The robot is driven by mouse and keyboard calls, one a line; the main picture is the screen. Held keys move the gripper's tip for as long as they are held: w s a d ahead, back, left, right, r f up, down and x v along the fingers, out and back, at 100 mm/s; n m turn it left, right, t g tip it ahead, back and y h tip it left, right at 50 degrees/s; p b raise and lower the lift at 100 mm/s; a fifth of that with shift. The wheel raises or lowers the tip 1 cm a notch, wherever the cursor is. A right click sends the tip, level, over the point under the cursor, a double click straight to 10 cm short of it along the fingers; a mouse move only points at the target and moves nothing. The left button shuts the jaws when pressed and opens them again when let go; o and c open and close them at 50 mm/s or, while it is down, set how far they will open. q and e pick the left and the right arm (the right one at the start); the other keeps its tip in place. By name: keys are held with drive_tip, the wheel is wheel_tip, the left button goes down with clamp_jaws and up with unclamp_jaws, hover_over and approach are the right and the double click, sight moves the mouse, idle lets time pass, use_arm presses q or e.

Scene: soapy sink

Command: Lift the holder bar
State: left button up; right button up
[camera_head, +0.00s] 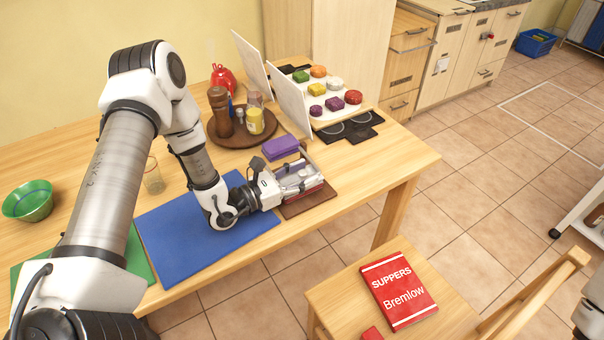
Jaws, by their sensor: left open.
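My left arm reaches in from the left, and my left gripper (298,182) is low over the table's right part, its fingers open. The fingers are over or at a small grey-and-red holder (318,188) on a dark brown board (296,209). I cannot tell a separate bar on the holder, since the gripper covers much of it. Whether the fingers touch it is not clear. A white part of my right arm shows at the bottom right edge; its gripper is out of view.
A blue mat (190,240) lies under my left forearm. A purple sponge-like block (280,148) sits just behind the gripper. A round brown tray (242,135) holds bottles and a pepper mill. A chair (340,295) with a red book (398,290) stands in front.

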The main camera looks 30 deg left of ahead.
use_arm(q)
drive_tip(key=shift+d, duration=0.1)
clamp_jaws()
drive_tip(key=shift+r, duration=0.2)
drive_tip(key=r+n, duration=0.2)
drive_tip(key=a+r+n+b, duration=0.1)
drive_tip(key=n, duration=0.1)
drive_tip(key=shift+w+r, duration=0.15)
drive_tip(key=shift+w, duration=0.1)
drive_tip(key=a+r+n, duration=0.1)
drive_tip(key=w+a+r+n, duration=0.1)
drive_tip(key=n, duration=0.1)
drive_tip(key=shift+r+n+b, duration=0.3)
drive_tip(key=w+a+r+n+b, duration=0.2)
drive_tip(key=w+a+n, duration=0.2)
drive_tip(key=a+n, duration=0.3)
drive_tip(key=shift+w+r+n, duration=0.15)
drive_tip(key=shift+r+n, duration=0.1)
drive_tip(key=shift+n, duration=1.35)
drive_tip(key=shift+a, duration=0.1)
